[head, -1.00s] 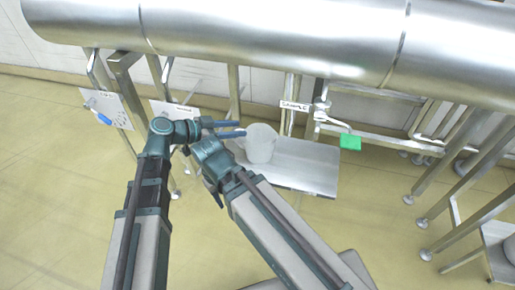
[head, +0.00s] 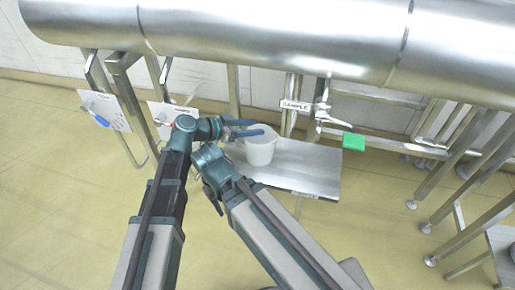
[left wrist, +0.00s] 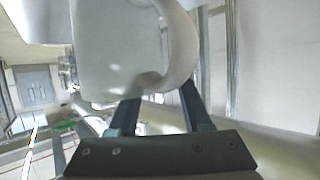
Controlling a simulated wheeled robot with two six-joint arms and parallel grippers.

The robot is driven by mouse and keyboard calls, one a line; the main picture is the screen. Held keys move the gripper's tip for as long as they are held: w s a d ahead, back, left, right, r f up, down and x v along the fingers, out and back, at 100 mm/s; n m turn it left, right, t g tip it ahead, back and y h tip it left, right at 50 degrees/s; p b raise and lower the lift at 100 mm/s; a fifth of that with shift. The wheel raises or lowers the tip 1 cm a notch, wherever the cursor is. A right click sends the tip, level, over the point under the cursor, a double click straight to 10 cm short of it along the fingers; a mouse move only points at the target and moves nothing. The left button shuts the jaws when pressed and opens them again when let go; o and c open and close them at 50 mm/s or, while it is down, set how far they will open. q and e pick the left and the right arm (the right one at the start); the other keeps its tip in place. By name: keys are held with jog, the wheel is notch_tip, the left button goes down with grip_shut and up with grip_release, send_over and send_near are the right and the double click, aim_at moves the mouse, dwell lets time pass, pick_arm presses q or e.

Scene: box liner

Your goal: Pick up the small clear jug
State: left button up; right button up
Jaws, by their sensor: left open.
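The small jug (head: 261,151) looks whitish and translucent. It stands upright on the left part of a metal shelf. My left gripper (head: 252,127) is open at the jug's upper left side, its blue fingers reaching toward the rim. In the left wrist view the jug (left wrist: 105,50) fills the upper middle. Its looped handle (left wrist: 187,45) lies across the space ahead of the two open fingers (left wrist: 160,98). I cannot tell whether the fingers touch the handle. My right arm is folded just below the left gripper; its gripper's jaws cannot be made out.
The metal shelf (head: 310,172) has free room right of the jug. A sample tap (head: 322,115) with a label (head: 295,105) and a green block (head: 353,141) are above and to the right. A large steel pipe (head: 270,35) runs overhead. Metal legs stand at the right.

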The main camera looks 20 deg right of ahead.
pick_arm(q)
grip_shut()
dwell(1.4)
